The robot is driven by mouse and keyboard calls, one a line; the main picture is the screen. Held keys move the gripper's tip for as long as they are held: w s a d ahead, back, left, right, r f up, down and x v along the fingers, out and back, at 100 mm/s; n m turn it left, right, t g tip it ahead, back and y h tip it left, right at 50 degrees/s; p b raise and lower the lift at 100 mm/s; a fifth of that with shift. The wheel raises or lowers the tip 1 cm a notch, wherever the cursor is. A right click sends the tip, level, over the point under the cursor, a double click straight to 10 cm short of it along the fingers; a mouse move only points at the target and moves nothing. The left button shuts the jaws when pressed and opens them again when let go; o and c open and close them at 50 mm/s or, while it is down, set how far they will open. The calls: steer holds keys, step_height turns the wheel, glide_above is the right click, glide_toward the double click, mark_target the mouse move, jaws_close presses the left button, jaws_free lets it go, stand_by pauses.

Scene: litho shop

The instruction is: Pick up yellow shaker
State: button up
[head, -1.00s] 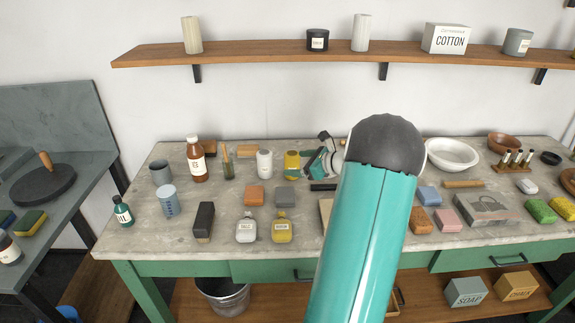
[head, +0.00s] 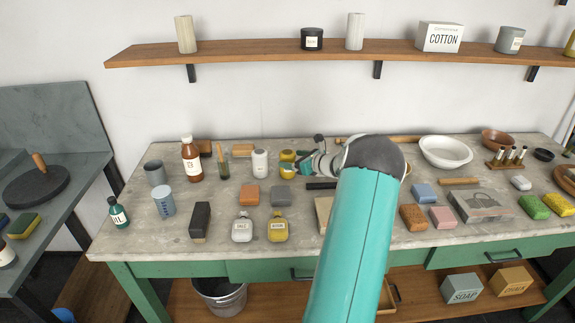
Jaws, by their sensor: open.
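The yellow shaker (head: 287,156) stands upright at the back of the grey work table (head: 140,225), just right of a white shaker. My gripper (head: 289,168) is open at the yellow shaker, with its teal fingers across the shaker's lower middle. The fingers hide part of its body. I cannot tell whether they touch it or how far they reach around it. My teal arm crosses the middle of the view and hides part of the table.
The white shaker (head: 260,163) stands close on the left, and a grey block (head: 280,195) lies in front. A yellow flask (head: 277,228) and a white flask (head: 242,228) stand near the front. A brown bottle (head: 191,162) is further left. The wall shelf (head: 240,53) hangs above.

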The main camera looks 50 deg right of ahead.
mark_target(287, 152)
steer(key=x, duration=0.3)
steer(key=shift+w, duration=0.2)
steer(key=c, duration=1.2)
steer(key=shift+o, duration=0.2)
steer(key=shift+r, duration=0.35)
step_height(287, 152, up, 2)
steer(key=shift+r, duration=0.15)
steer(key=s+a+r, duration=0.9)
steer(key=a+r, duration=0.1)
steer(key=shift+s, duration=0.4)
